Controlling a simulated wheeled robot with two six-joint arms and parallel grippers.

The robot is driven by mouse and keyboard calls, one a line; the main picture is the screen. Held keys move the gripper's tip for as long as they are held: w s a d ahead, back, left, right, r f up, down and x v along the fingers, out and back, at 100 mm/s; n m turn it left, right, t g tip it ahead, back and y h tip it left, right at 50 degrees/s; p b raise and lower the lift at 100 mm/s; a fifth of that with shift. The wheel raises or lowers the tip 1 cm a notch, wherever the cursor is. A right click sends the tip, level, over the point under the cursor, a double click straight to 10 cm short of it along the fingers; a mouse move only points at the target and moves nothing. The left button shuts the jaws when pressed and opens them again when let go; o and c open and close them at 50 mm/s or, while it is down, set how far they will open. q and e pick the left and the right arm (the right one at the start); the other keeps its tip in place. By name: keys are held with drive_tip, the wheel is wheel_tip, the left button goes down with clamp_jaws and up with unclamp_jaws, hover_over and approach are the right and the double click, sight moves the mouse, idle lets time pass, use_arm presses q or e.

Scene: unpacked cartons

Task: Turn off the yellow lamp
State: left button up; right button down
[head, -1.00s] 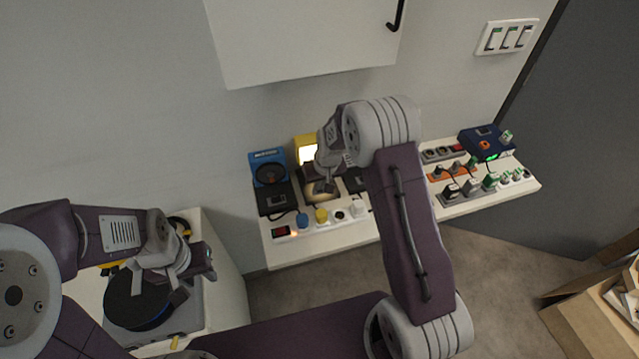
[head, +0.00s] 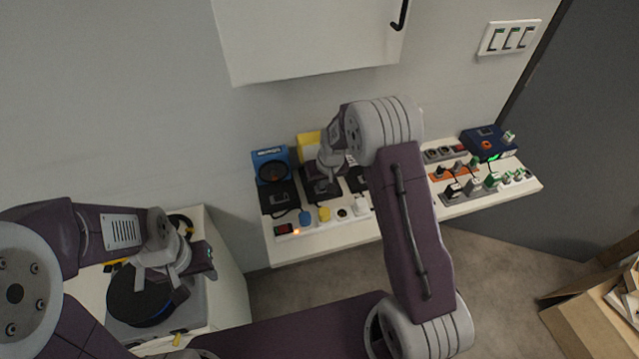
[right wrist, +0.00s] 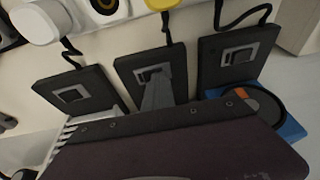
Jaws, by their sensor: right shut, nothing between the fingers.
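The yellow lamp (head: 309,147) stands at the back of the white shelf, partly hidden behind my right arm. Its visible part is unlit. In front of it is a black switch box (head: 310,186), the middle one of three in the right wrist view (right wrist: 128,69), with a cable running towards a yellow plug (head: 324,214). My right gripper (head: 322,189) is shut and empty. Its fingertips (right wrist: 155,90) are at the grey rocker of this middle box and seem to touch it. My left gripper (head: 165,288) is open over a black round disc on the left cabinet.
A blue device (head: 270,165) with a black disc stands left of the lamp. Black boxes lie on both sides of the middle one. A power strip (head: 300,228) with several plugs runs along the shelf's front. A dark blue box (head: 487,143) stands at the right.

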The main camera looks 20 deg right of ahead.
drive_tip(key=shift+s+d+f, duration=0.15)
drive_tip(key=shift+s+f, duration=0.2)
drive_tip(key=shift+f, duration=0.05)
drive_tip(key=r+p, duration=0.1)
drive_tip(key=r, duration=0.1)
drive_tip(key=r+p, duration=0.1)
drive_tip(key=p, duration=0.1)
drive_tip(key=r+p, duration=0.1)
drive_tip(key=r, duration=0.1)
drive_tip(key=shift+w+r, duration=0.3)
drive_tip(key=shift+w, duration=0.05)
drive_tip(key=a+v, duration=0.2)
drive_tip(key=v, duration=0.7)
drive_tip(key=shift+s, duration=0.2)
